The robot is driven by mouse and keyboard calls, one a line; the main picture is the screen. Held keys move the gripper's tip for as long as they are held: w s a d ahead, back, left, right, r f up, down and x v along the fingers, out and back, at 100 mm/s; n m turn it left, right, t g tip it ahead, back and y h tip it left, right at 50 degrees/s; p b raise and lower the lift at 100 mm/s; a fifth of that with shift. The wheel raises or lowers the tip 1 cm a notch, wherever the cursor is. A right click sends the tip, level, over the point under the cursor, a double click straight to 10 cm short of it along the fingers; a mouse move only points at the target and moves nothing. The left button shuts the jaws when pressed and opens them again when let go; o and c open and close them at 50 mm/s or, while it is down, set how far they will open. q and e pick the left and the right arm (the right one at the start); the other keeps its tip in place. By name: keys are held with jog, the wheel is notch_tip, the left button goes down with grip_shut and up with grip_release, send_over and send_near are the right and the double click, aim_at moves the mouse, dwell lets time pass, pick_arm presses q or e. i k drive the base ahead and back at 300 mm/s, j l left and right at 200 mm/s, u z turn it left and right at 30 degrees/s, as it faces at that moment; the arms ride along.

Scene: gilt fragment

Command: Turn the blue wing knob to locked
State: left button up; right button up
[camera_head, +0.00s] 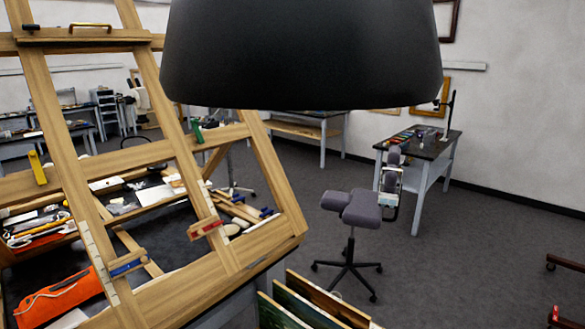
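The blue wing knob (127,264) appears as a small blue bar on the lower left part of a large wooden easel frame (165,155). It lies nearly level, tilted slightly, beside a pale marked strip on the upright. The marks around it are too small to read, so I cannot tell its locked side. Similar small bars show on the frame: a red one (206,228), a green one (197,131) and a yellow one (39,167). I cannot make out either of my grippers in this view, and nothing touches the blue knob.
A large dark rounded shape (303,55) blocks the upper middle. Behind the easel, a worktop holds tools and an orange pouch (58,297). Framed panels (310,302) stand at the bottom. A grey stool (351,207) and a side table (425,145) stand right, with open floor around.

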aim_at(126, 268)
jog(key=k+j+u, duration=0.1)
jog(key=u, duration=1.05)
jog(key=i+j+z, duration=0.1)
jog(key=i+j, duration=0.05)
jog(key=j, duration=0.05)
